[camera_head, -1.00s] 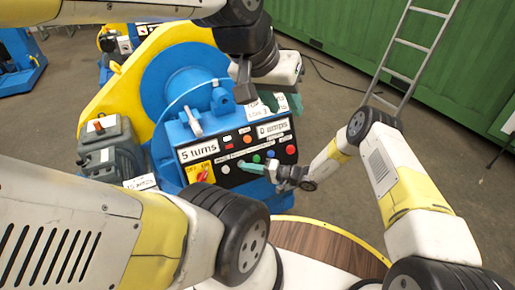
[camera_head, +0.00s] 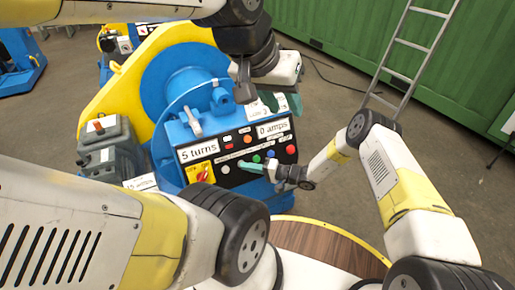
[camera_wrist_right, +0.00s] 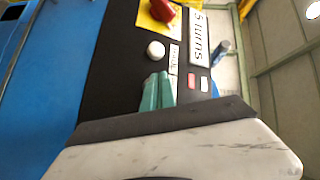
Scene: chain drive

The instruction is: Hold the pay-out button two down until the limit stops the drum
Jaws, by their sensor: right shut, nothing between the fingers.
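The black control panel (camera_head: 215,186) on the blue winch shows a "5 turns" display (camera_head: 198,151) and a "0 amps" display (camera_head: 272,129). A row of buttons includes white (camera_head: 226,169), green (camera_head: 256,158), blue (camera_head: 270,154) and red (camera_head: 290,149). Small labels are too blurred to tell which is pay-out two. My right gripper (camera_head: 243,164) is shut and empty, its teal fingertips at the panel just right of the white button. In the right wrist view, the fingers (camera_wrist_right: 158,90) stand beside the white button (camera_wrist_right: 155,48); what lies under them is hidden. My left gripper (camera_head: 290,104) is above the panel, its fingers partly hidden.
A red rotary switch (camera_head: 203,176) on a yellow plate is left of the white button. The blue drum (camera_head: 170,80) with its yellow flange stands behind. A grey box (camera_head: 108,145) is at left. A ladder (camera_head: 410,50) leans on the green container (camera_head: 340,28).

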